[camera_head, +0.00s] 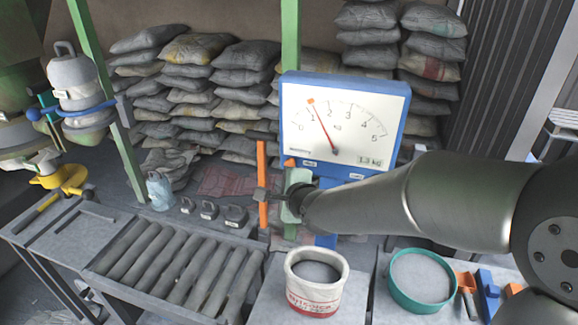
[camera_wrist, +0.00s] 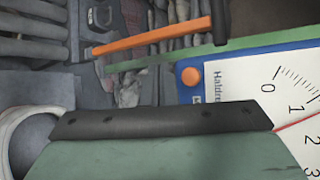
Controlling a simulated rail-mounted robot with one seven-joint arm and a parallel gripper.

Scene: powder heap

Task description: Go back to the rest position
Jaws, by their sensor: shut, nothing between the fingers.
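My gripper (camera_head: 264,195) is at the end of my grey arm, which reaches in from the right in the head view. It is shut and empty, in front of the scale's lower left corner. In the wrist view, part of my gripper (camera_wrist: 160,122) shows as a dark strip on a green block along the bottom. The white bucket (camera_head: 317,290) with grey powder stands below my gripper. The scale dial (camera_head: 345,110) has a blue frame, and its red needle points near 1. The dial (camera_wrist: 255,90) also shows at the right of the wrist view.
An upright orange bar (camera_head: 262,215) is close by my gripper. A green bowl (camera_head: 392,285) of powder stands right of the bucket. A roller conveyor (camera_head: 165,265) with several small weights (camera_head: 208,209) behind it lies left. Stacked sacks (camera_head: 240,65) fill the back.

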